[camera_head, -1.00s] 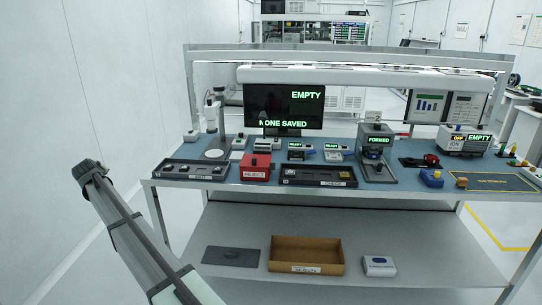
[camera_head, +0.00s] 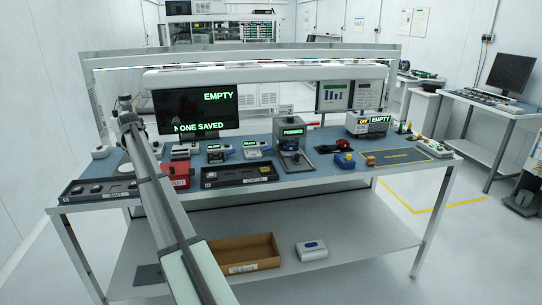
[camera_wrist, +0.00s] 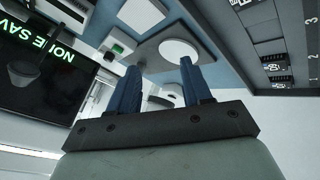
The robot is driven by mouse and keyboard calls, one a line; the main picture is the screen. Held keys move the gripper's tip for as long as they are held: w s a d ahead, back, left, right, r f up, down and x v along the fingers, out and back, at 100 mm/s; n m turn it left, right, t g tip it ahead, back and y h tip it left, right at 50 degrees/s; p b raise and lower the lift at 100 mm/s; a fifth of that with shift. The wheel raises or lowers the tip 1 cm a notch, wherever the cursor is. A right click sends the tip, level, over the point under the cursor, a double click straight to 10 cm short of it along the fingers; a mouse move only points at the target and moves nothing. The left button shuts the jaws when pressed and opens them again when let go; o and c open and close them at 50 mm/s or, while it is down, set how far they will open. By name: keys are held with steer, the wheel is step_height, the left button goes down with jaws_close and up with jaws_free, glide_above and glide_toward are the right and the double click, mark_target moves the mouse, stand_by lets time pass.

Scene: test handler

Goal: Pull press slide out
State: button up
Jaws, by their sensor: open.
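The press (camera_head: 292,143) stands on the blue bench top, right of the middle, with a lit label reading FORMED. Its grey base plate (camera_head: 296,163) reaches toward the front of the bench. The slide itself is too small to make out apart from this base. My gripper shows in the wrist view (camera_wrist: 160,66), with two blue fingers apart and nothing between them. In the head view my arm reaches up over the bench's left part, well left of the press; its fingers cannot be made out there.
A red box (camera_head: 176,176) and a black CHECK tray (camera_head: 238,176) stand left of the press. A blue object (camera_head: 344,160) stands to its right. A monitor (camera_head: 195,112) rises behind. The wrist view shows a white disc (camera_wrist: 178,50) and a numbered tray (camera_wrist: 270,45).

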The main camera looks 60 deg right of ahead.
steer(key=s+d+m+g, duration=0.1)
steer(key=s+d, duration=0.4)
steer(key=d, duration=0.3)
steer(key=s+d+g, duration=0.1)
steer(key=s+d, duration=0.5)
steer(key=d, duration=0.3)
steer(key=m+y, duration=0.1)
steer(key=y, duration=0.3)
glide_toward(298, 154)
steer(key=x, duration=1)
steer(key=shift+w+d+f, duration=0.1)
steer(key=shift+w+f, duration=0.15)
steer(key=shift+c, duration=0.4)
jaws_close()
